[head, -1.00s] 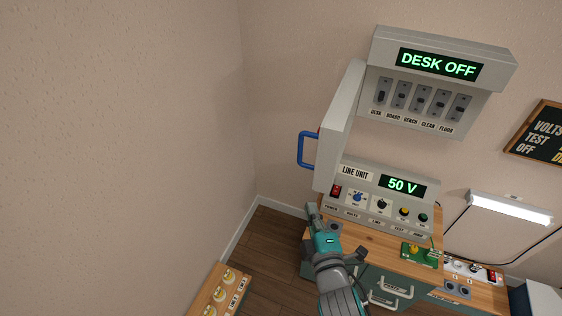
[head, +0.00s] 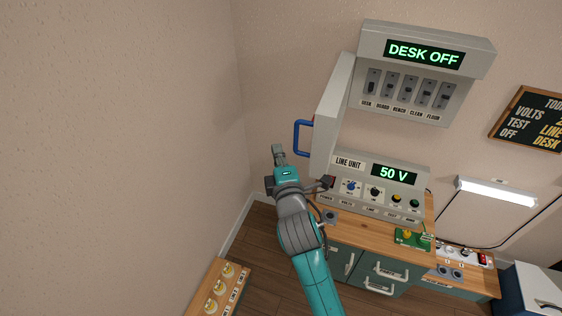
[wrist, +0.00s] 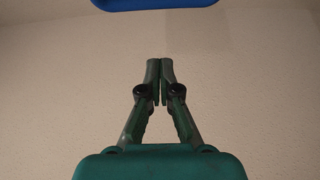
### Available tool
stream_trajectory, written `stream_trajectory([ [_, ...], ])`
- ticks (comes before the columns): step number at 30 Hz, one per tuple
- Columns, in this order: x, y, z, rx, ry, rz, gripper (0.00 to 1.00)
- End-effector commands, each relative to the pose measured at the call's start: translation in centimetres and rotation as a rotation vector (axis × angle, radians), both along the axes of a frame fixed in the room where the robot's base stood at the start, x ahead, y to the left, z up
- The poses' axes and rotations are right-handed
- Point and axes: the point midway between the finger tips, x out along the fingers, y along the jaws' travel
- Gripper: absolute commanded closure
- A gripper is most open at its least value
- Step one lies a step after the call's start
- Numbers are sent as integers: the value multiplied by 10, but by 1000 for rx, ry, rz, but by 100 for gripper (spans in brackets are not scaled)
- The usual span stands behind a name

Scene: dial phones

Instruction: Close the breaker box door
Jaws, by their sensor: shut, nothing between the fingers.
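The breaker box (head: 412,93) hangs on the wall with several switches and a lit sign reading DESK OFF. Its grey door (head: 332,118) stands open, swung out at the left side. A blue handle (head: 304,138) is on the door's left face; a blue bar also shows at the top of the wrist view (wrist: 155,4). My gripper (head: 278,150) is left of and slightly below the handle in the head view. It is shut and empty, its fingertips together in the wrist view (wrist: 160,62), apart from the blue bar.
The line unit (head: 375,188), showing 50 V, stands on the wooden desk (head: 375,240) below the box. A low wooden stand (head: 235,290) with round dials is at lower left. The wall left of the door is clear.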

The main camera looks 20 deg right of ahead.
Motion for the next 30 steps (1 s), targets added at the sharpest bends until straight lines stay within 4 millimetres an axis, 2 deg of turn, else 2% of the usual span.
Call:
stream_trajectory([
  [3, 22, -2, 1, 1, 0, 0, 100],
  [9, 49, -8, 0, 1, 1, -2, 100],
  [12, 41, -22, -1, 2, 1, -2, 100],
  [18, 33, -37, -1, 2, 1, -1, 100],
  [30, 31, -41, -1, 1, 1, 1, 100],
])
